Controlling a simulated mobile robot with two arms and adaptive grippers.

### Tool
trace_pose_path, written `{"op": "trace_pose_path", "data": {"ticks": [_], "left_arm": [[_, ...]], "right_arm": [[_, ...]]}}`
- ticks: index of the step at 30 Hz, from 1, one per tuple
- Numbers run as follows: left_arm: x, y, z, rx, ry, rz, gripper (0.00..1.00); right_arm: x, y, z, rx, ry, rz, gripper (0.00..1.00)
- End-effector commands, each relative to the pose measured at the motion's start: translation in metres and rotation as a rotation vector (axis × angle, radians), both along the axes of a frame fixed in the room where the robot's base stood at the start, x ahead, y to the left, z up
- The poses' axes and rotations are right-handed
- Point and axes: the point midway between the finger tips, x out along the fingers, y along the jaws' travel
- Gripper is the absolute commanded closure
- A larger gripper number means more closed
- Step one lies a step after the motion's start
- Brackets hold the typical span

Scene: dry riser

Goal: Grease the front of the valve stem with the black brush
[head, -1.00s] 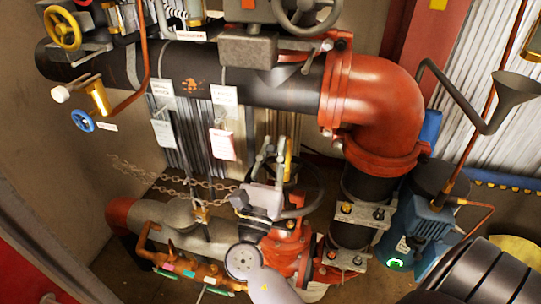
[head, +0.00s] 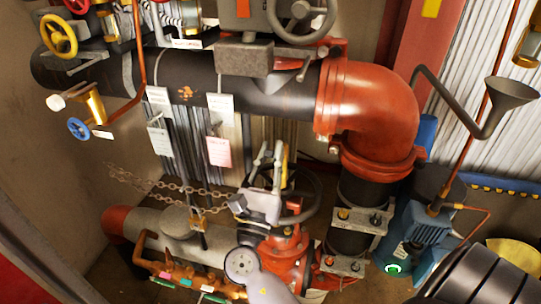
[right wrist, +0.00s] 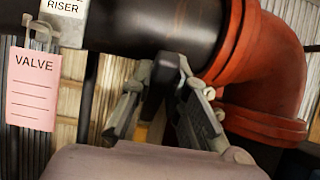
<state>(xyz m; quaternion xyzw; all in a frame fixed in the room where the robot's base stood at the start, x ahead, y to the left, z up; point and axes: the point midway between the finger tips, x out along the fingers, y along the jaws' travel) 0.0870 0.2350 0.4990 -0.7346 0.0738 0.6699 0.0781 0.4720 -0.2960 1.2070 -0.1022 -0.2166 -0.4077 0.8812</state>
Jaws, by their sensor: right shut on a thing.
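My right gripper (head: 267,158) is in front of the valve's dark handwheel (head: 312,190), above the red valve body (head: 285,250). In the right wrist view its two fingers (right wrist: 160,95) are closed on a dark piece, which I take to be the black brush (right wrist: 158,84). Most of the brush is hidden by the fingers. A yellow upright piece, likely the valve stem (head: 285,155), stands just behind and to the right of the fingers. I cannot tell whether the brush touches it. My left gripper is not in view.
A large black pipe (head: 275,90) with a red elbow (head: 370,105) runs behind and above the gripper. Paper tags (head: 219,151) and a chain (head: 165,190) hang to the left. A blue pump (head: 425,235) and a grey funnel (head: 510,93) are at the right.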

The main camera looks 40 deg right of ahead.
Motion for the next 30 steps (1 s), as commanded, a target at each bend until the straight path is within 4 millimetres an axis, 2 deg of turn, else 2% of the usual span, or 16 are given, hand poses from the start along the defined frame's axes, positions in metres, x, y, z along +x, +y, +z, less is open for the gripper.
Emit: {"op": "trace_pose_path", "data": {"ticks": [16,30], "left_arm": [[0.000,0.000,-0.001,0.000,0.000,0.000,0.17],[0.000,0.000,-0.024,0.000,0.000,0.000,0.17]], "right_arm": [[0.005,-0.006,-0.002,-0.001,-0.001,0.000,1.00],[0.004,-0.005,-0.028,-0.001,0.000,0.000,1.00]]}}
